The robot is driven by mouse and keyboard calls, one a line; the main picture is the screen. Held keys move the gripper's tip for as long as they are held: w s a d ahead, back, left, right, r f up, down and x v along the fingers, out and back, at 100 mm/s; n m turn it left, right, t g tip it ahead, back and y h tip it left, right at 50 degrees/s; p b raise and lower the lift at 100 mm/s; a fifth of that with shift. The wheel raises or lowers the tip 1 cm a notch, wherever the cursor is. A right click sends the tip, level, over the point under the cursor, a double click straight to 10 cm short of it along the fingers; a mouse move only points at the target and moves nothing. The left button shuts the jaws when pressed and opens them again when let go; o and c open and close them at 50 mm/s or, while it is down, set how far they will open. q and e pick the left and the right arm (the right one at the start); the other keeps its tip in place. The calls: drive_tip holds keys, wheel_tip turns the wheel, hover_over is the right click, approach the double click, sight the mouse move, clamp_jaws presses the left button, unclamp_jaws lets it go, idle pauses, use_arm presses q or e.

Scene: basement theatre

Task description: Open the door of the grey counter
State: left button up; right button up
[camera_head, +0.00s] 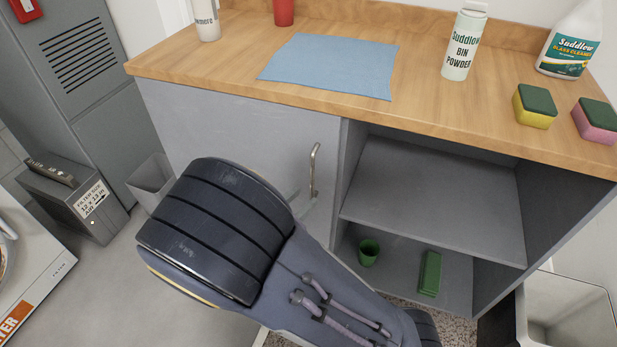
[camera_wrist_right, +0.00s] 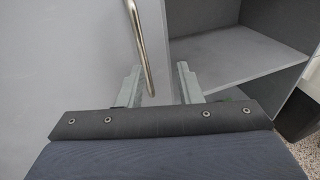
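The grey counter (camera_head: 235,120) has a wooden top, and its flat grey door (camera_head: 225,130) is shut on the left side. The door's upright metal bar handle (camera_head: 314,170) is near the door's right edge. In the right wrist view the handle (camera_wrist_right: 138,45) comes down between the two fingers of my right gripper (camera_wrist_right: 159,80), closer to the left finger. The fingers are apart, and I cannot tell whether either touches the handle. In the head view my right arm hides the lower door and most of that gripper. My left gripper is out of view.
Open shelves (camera_head: 430,195) right of the door hold a green cup (camera_head: 369,252) and a green block (camera_head: 430,273). A blue cloth (camera_head: 330,65), bottles and sponges lie on the top. A grey bin (camera_head: 153,180) stands left of the counter; a pale bin (camera_head: 565,310) stands right.

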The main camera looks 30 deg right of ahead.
sight(311, 173)
drive_tip(key=shift+n+t+h, duration=0.3)
drive_tip(key=shift+n+t, duration=0.4)
drive_tip(key=shift+t, duration=0.2)
drive_tip(key=w+d, duration=0.1)
drive_tip(key=w+d+b, duration=0.1)
drive_tip(key=w, duration=0.1)
drive_tip(key=w+d+b, duration=0.1)
drive_tip(key=d, duration=0.1)
drive_tip(key=shift+w+r, duration=0.15)
drive_tip(key=shift+r, duration=0.2)
drive_tip(key=shift+w+d, duration=0.35)
drive_tip(key=shift+d, duration=0.2)
clamp_jaws()
